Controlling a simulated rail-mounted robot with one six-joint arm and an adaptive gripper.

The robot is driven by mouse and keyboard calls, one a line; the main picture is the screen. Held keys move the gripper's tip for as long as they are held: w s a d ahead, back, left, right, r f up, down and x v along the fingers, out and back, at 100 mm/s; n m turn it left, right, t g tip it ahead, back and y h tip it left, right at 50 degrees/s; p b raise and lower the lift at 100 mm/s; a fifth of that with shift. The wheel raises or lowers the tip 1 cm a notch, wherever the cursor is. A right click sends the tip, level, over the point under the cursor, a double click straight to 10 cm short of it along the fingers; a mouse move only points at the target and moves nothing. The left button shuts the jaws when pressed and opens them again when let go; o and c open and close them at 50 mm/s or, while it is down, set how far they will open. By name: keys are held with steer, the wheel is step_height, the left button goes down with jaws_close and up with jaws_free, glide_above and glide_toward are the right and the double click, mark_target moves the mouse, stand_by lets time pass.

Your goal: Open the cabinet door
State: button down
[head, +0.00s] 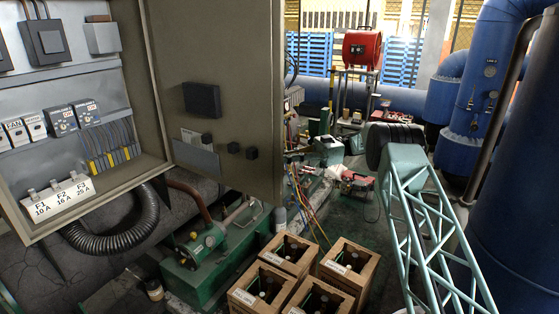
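The grey electrical cabinet (60,72) fills the left of the head view, and its inside shows. Its door (235,60) stands wide open, swung out to the right of the cabinet, with its inner face showing. A dark box (202,100), a pocket and two small black blocks are on that inner face. The top of the door is cut off by the picture edge. My gripper is not in view, so I cannot see where it is relative to the door.
Several wooden crates (339,267) stand on the floor below the door. A green pump unit (205,250) and a black corrugated hose (115,240) are under the cabinet. A teal lattice structure (425,220) stands at the right, by large blue pipes (520,170). Dark floor shows between crates and lattice.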

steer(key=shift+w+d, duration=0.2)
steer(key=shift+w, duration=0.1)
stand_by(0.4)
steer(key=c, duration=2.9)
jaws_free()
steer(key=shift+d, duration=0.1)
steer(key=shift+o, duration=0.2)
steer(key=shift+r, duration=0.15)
